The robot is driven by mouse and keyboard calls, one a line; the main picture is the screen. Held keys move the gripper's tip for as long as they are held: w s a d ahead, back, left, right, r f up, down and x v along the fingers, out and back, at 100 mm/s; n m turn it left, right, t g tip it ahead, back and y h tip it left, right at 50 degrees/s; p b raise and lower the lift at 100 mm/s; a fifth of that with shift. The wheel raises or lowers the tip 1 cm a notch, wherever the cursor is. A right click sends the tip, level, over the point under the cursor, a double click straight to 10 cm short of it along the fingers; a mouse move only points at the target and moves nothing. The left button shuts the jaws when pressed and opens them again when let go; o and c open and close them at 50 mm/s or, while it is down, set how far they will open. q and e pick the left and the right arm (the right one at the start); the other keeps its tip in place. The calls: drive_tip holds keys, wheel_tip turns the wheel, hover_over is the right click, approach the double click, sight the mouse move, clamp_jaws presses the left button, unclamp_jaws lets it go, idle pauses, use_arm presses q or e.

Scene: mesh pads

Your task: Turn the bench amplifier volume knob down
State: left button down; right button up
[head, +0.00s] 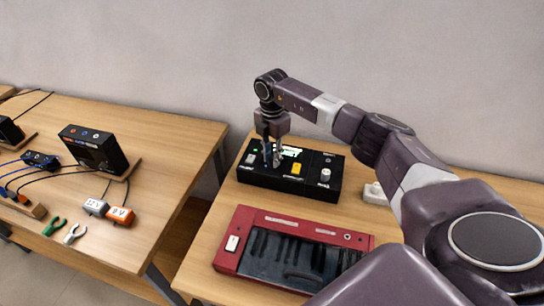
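A black box with a lit display (291,152), a yellow button (296,168) and a pale knob (325,175) stands near the back of the right table; it looks like the bench amplifier (262,180). My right gripper (271,160) points down over the left part of its top panel, left of the display. The fingers hide what lies under them, so I cannot tell whether they touch a knob there. The fingers are too small to tell if they are open or shut. My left gripper is not in view.
A gap separates the tables; a wall stands behind.

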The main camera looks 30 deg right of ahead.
clamp_jaws()
